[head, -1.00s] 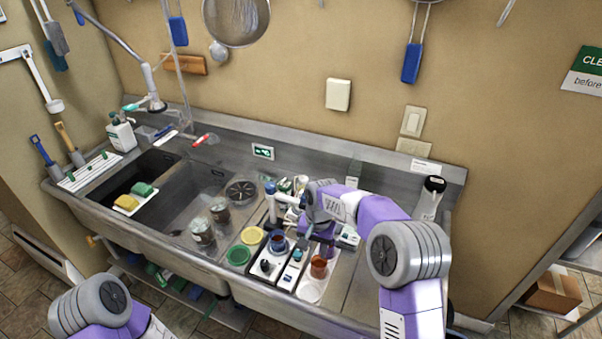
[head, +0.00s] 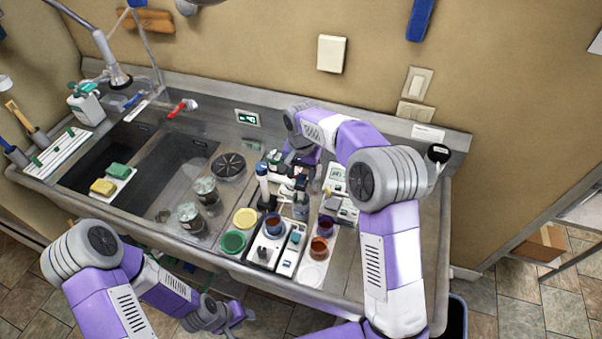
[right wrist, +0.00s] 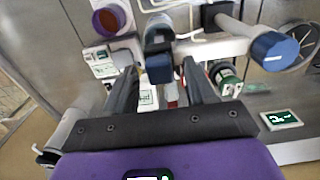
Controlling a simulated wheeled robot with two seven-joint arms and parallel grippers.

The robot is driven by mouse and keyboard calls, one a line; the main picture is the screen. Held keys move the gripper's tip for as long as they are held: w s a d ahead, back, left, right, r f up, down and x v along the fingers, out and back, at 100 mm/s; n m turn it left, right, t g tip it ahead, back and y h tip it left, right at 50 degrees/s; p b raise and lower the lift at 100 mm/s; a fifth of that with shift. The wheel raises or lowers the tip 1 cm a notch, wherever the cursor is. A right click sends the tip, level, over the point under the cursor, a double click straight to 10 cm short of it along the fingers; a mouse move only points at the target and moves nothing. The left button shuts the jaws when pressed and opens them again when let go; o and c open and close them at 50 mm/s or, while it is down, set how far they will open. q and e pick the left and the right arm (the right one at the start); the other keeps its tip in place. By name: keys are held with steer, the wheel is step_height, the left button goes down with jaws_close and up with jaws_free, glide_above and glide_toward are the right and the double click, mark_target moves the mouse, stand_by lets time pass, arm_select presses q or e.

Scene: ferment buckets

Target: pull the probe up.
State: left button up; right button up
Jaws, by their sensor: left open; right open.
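The probe (right wrist: 158,65) shows a dark blue head in the right wrist view, seated at a white cross arm. That arm joins a white post with a blue cap (right wrist: 272,50), which also shows in the head view (head: 262,171). My right gripper (right wrist: 160,72) is open, with its fingertips on either side of the probe's head; contact cannot be told. In the head view my right gripper (head: 292,165) is partly hidden by its own arm, near the post. My left gripper (head: 238,314) is open and empty, low in front of the sink.
An amber cup (head: 319,248) stands to the right.

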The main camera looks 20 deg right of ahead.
steer(key=shift+s+f, duration=0.15)
steer(key=shift+c, duration=1.2)
jaws_close()
step_height(320, 180, up, 6)
steer(key=p, duration=0.4)
steer(key=shift+w, duration=0.25)
